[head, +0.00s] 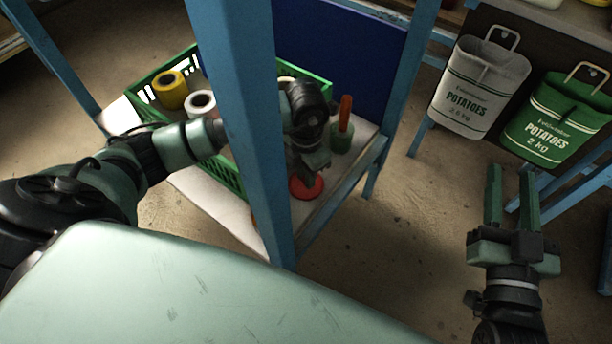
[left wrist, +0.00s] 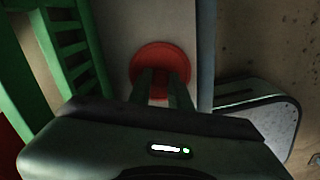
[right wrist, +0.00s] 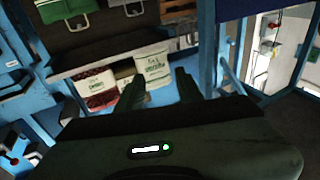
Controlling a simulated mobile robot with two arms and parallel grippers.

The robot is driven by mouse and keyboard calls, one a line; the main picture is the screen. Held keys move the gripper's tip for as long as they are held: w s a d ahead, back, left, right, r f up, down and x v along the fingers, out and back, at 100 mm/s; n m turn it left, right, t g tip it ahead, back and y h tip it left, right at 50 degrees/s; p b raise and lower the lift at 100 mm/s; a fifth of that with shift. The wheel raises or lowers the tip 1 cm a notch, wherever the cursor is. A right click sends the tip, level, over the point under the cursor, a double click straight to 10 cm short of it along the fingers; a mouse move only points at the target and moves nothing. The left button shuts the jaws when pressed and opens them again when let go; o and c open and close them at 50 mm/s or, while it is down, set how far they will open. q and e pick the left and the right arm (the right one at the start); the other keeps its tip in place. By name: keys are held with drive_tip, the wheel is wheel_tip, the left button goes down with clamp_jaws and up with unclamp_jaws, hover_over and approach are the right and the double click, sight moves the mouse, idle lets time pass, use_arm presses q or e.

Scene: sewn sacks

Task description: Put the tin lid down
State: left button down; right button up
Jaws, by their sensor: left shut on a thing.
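The tin lid (head: 308,190) is a red disc. My left gripper (head: 306,174) is shut on it, over the pale shelf board (head: 226,205) beside the green crate. In the left wrist view, the lid (left wrist: 161,58) shows beyond and between the fingertips (left wrist: 162,80), over the pale board. I cannot tell whether the lid touches the board. My left fingers are partly hidden by the wrist in the head view. My right gripper (head: 511,185) is open and empty, out over the floor at the right.
A green crate (head: 228,176) holds a yellow roll (head: 170,92) and a white roll (head: 200,104). A green pot with an orange handle (head: 345,115) stands near the lid. A blue post (head: 240,110) crosses before my left arm. Potato sacks (head: 480,85) hang at the right.

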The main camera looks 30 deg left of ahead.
use_arm(q)
drive_tip(key=shift+f, duration=0.2)
use_arm(e)
drive_tip(key=shift+r, duration=0.3)
use_arm(q)
drive_tip(key=shift+f, duration=0.1)
use_arm(e)
drive_tip(key=shift+r+t, duration=0.15)
drive_tip(key=shift+t, duration=0.15)
use_arm(q)
drive_tip(key=c, duration=1.3)
unclamp_jaws()
use_arm(e)
drive_tip(key=shift+s+r, duration=0.1)
drive_tip(key=shift+r, duration=0.15)
